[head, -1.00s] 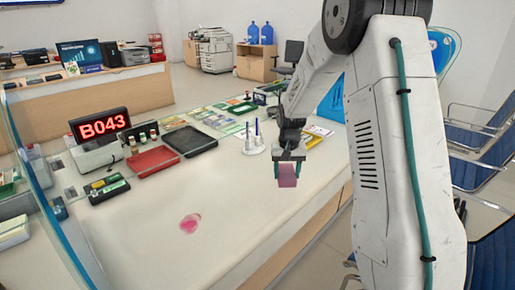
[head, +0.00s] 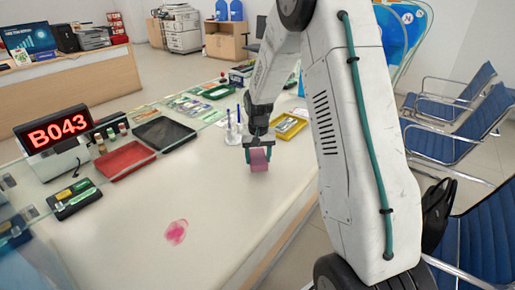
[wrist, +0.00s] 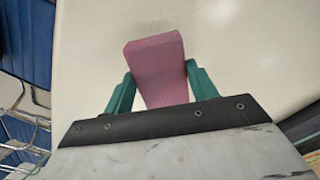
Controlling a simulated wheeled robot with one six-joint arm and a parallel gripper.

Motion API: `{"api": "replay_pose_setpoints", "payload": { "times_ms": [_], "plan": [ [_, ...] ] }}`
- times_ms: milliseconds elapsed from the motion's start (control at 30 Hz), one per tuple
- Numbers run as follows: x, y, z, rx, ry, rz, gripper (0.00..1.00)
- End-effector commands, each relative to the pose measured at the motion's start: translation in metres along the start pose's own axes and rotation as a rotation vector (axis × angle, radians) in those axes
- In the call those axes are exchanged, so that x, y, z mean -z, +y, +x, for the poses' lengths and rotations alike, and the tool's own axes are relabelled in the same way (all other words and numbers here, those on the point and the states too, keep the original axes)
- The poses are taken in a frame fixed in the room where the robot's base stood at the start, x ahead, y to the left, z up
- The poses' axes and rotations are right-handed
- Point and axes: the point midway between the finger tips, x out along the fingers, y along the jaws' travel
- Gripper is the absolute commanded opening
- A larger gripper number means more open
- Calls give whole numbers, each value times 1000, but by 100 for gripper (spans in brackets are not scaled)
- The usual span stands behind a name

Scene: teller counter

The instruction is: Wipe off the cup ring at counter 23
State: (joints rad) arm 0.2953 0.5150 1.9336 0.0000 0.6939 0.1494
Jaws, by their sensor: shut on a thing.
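The stain does not show in the wrist view. I cannot tell how high the block is above the counter.
A red tray (head: 126,161), a black tray (head: 164,133) and a B043 display (head: 58,131) stand on the left. White pen holders (head: 233,134) and a yellow tray (head: 290,126) are just behind my gripper. The counter between gripper and stain is clear. Blue chairs (head: 470,130) stand at right.

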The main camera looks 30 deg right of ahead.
Motion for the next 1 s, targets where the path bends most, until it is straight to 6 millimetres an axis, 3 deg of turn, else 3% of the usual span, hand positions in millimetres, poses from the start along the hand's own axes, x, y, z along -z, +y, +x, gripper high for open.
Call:
{"api": "replay_pose_setpoints", "payload": {
  "times_ms": [433, 467, 1000],
  "plan": [
    [2, 6, 47, 0, -2, 6, 39],
    [4, 8, 42, 0, 1, 6, 35],
    [18, 26, 43, 0, 2, -7, 36]
  ]
}}
